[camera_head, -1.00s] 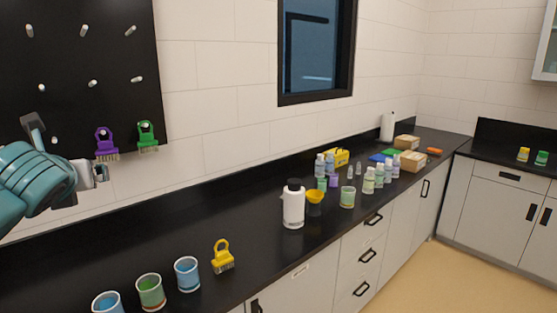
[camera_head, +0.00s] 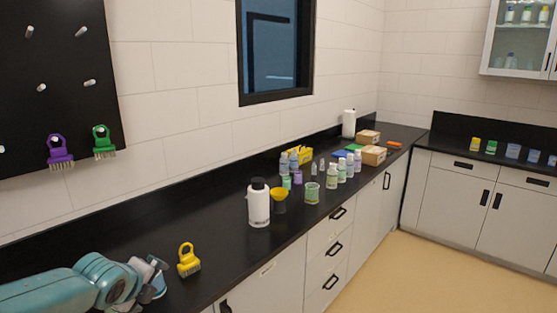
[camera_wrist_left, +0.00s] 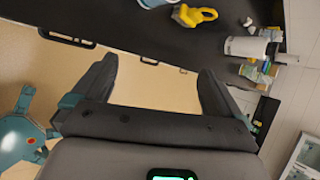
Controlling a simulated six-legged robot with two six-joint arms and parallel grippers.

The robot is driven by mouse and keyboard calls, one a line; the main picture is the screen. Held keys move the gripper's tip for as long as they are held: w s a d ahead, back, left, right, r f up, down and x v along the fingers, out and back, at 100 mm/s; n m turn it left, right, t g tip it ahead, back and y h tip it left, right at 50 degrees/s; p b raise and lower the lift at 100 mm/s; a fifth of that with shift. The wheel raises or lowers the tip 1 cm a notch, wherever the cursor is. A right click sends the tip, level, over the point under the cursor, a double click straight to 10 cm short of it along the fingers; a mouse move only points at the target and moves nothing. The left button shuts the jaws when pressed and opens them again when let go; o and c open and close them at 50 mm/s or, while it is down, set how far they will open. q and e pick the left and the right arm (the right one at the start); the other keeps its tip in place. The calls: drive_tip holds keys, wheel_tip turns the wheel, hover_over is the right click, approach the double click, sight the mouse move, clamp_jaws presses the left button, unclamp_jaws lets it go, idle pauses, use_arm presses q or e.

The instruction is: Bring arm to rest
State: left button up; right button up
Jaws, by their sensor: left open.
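My left arm comes in from the lower left in the head view, with its gripper (camera_head: 150,274) low at the front of the black counter. In the left wrist view the two dark fingers (camera_wrist_left: 158,72) are spread apart with nothing between them. Beyond them lie the pale floor and the counter edge. A blue cup (camera_wrist_left: 153,3) is cut off at that view's top edge. My right gripper is not in view.
The black counter (camera_head: 200,222) runs to the back right, with a white bottle (camera_head: 259,206), a yellow funnel (camera_head: 279,195), a green cup (camera_head: 312,193) and several small bottles. Purple (camera_head: 60,151) and green (camera_head: 104,141) brushes hang on the black pegboard (camera_head: 60,60). The floor (camera_head: 400,275) is clear.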

use_arm(q)
drive_tip(key=s+d+f+n+g+h, duration=0.1)
drive_tip(key=s+d+f+n+g, duration=0.1)
drive_tip(key=s+d+f+n, duration=0.45)
drive_tip(key=s+d+f+n+g+h, duration=0.1)
drive_tip(key=d+f+h, duration=0.15)
drive_tip(key=f, duration=0.75)
drive_tip(key=s+d+f+n+g+h, duration=0.1)
drive_tip(key=s+d+f+n+g, duration=0.1)
drive_tip(key=s+d+f+n, duration=0.45)
drive_tip(key=s+d+f+n+g, duration=0.3)
drive_tip(key=s+f+n, duration=0.8)
drive_tip(key=s, duration=0.4)
drive_tip(key=shift+s+d+f, duration=0.4)
drive_tip(key=shift+d, duration=0.05)
drive_tip(key=shift+h, duration=0.25)
idle(0.7)
